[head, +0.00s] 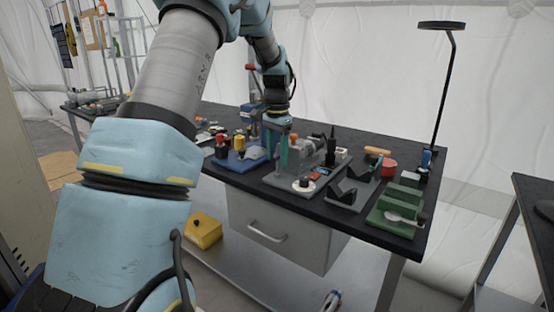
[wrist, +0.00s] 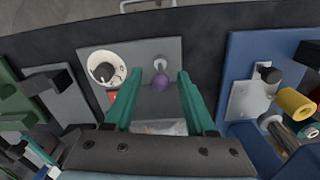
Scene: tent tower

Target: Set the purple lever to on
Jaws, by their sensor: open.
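The purple lever (wrist: 161,80) is a purple knob on a grey panel, seen in the wrist view between my two fingers. A small light metal base shows just beyond the knob. My gripper (wrist: 160,82) has two green fingers, spread apart on either side of the knob, and nothing is held. I cannot tell whether the fingers reach down to the knob's height. In the head view my gripper (head: 283,150) points down over the grey panel (head: 278,182) on the dark workbench. The purple lever cannot be made out there.
In the wrist view a round white dial with a black knob (wrist: 103,70) sits left of the lever on the same panel. A blue board (wrist: 245,70) with fixtures lies to the right. A green fixture (head: 397,208) and a tall lamp (head: 446,90) stand at the bench's right.

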